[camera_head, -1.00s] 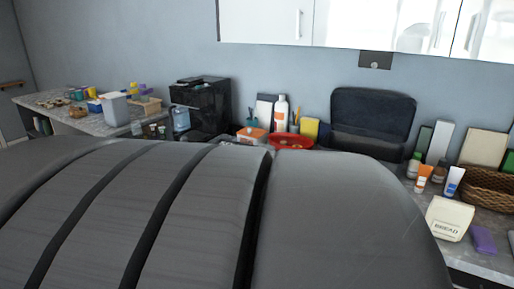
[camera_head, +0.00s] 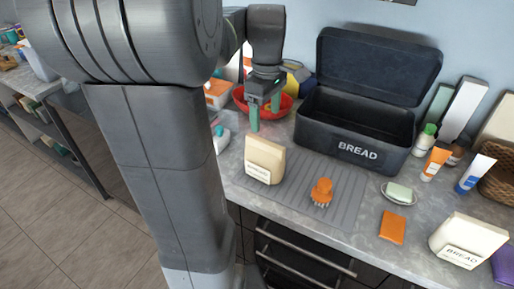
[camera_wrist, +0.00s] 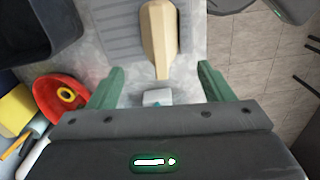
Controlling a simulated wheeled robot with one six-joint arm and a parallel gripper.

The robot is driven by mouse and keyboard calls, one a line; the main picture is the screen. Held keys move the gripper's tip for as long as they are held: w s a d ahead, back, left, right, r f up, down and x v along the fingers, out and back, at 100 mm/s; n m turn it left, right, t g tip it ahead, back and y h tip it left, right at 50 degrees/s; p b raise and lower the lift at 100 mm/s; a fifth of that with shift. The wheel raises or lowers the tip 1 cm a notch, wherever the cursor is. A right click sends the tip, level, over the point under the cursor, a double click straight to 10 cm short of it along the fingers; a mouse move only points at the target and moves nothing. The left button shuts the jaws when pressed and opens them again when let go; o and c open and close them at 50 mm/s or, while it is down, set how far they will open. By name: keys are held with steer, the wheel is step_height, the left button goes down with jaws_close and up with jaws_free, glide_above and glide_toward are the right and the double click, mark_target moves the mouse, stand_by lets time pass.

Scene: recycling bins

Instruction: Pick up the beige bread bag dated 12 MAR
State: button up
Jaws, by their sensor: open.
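One beige bread bag (camera_head: 265,155) stands on the ridged grey mat, its pale label too small to read. A second beige bag (camera_head: 472,235), labelled BREAD, stands at the counter's right; I cannot read a date on either. My gripper (camera_head: 264,111) is open and empty, pointing down behind and slightly above the first bag, near the red bowl. In the wrist view a beige bag (camera_wrist: 158,38) lies ahead, between the lines of the two green fingers (camera_wrist: 160,87) but beyond their tips.
A black bread box (camera_head: 350,140) stands open behind the mat (camera_head: 300,208). An orange brush (camera_head: 322,192) lies on the mat. A red bowl (camera_head: 285,107) is close to my gripper.

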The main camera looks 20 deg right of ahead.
mark_target(265, 146)
step_height(265, 146, down, 8)
steer(key=shift+s+f, duration=0.15)
step_height(265, 146, down, 5)
steer(key=shift+r+p, duration=0.1)
steer(key=shift+p, duration=0.25)
steer(key=c, duration=1.2)
